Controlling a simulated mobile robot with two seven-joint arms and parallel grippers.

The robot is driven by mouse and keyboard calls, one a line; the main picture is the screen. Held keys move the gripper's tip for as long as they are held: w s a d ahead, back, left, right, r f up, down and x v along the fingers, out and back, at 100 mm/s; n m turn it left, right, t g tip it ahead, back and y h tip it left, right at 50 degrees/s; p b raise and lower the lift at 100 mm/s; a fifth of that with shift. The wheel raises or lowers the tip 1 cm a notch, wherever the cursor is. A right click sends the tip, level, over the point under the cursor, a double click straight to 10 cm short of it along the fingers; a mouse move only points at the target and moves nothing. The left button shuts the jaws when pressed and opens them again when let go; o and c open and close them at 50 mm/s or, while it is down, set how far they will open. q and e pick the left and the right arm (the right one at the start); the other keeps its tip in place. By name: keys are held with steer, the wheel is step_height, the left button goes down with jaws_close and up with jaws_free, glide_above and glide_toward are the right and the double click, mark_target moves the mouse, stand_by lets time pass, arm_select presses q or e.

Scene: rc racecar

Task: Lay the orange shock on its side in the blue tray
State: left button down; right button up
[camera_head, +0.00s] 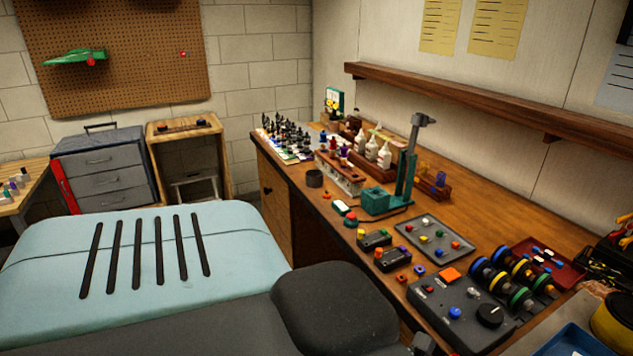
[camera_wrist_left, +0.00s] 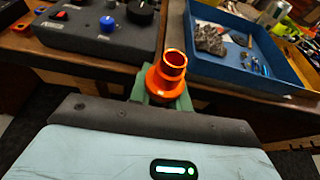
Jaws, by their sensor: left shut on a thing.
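The orange shock (camera_wrist_left: 169,70) is a shiny metallic orange, hollow, round-ended piece with a wider collar lower down. My left gripper (camera_wrist_left: 165,101) is shut on it, with green fingers around its lower part. The shock points up and away in the left wrist view, and its lower end is hidden by the gripper. The blue tray (camera_wrist_left: 222,72) is to the right of the shock in that view, apart from it. A corner of the tray shows at the lower right in the head view (camera_head: 572,343). My right gripper is not in view.
The tray holds a grey crumpled piece (camera_wrist_left: 209,40) and small bits, with bare floor near its front. A dark control box (camera_wrist_left: 105,25) with knobs stands left of the shock. In the head view, the wooden bench (camera_head: 460,215) is crowded with small parts and racks.

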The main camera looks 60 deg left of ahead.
arm_select(q)
steer(key=w+r, duration=0.9)
steer(key=shift+r, duration=0.2)
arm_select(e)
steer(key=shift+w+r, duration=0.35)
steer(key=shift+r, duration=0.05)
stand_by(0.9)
